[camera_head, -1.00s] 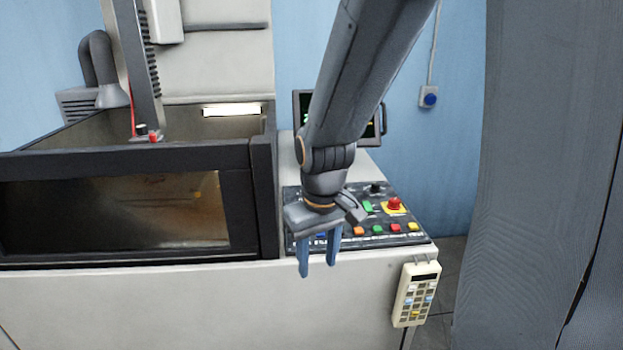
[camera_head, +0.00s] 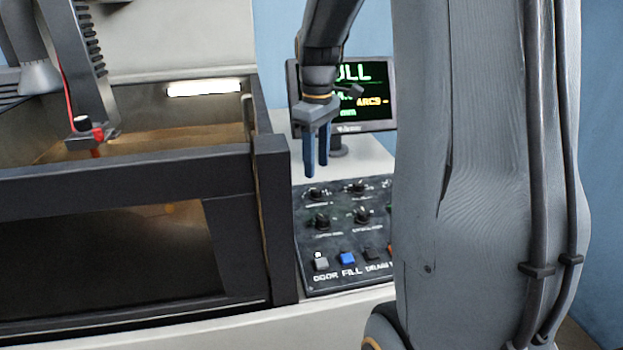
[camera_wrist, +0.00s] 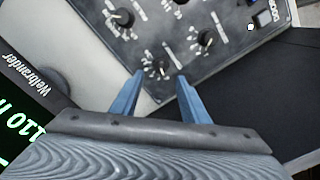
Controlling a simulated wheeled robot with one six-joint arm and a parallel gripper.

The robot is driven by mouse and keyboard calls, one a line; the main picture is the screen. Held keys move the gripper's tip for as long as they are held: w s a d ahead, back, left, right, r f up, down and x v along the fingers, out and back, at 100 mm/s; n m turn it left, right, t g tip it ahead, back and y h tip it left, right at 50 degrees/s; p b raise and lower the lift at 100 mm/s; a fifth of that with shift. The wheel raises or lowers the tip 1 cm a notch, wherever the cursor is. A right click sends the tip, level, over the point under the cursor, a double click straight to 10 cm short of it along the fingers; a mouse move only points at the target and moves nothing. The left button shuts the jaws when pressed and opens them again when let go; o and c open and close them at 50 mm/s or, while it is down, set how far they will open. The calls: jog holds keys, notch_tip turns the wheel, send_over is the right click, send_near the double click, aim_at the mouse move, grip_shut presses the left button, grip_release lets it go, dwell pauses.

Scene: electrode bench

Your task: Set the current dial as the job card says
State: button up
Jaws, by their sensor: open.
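The black control panel (camera_head: 340,238) carries several black knobs with small labels I cannot read well, so I cannot tell which one is the current dial. A back-left knob (camera_head: 316,194) and a back-right knob (camera_head: 359,186) stand behind a front-left knob (camera_head: 322,221) and a front-right knob (camera_head: 362,215). My gripper (camera_head: 316,171) is open and empty, pointing down above the panel's back-left part. No job card is visible.
The monitor (camera_head: 372,100) stands behind the panel, partly covered by my arm. The dark-framed tank (camera_head: 270,200) rises along the panel's left side. A row of buttons, including a blue FILL button (camera_head: 347,258), lines the panel's front. My arm hides the panel's right part.

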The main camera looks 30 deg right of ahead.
aim_at(316, 189)
notch_tip(316, 189, down, 7)
jog(key=shift+r+p, duration=0.2)
jog(key=shift+p, duration=0.3)
jog(key=shift+s, duration=0.1)
grip_shut()
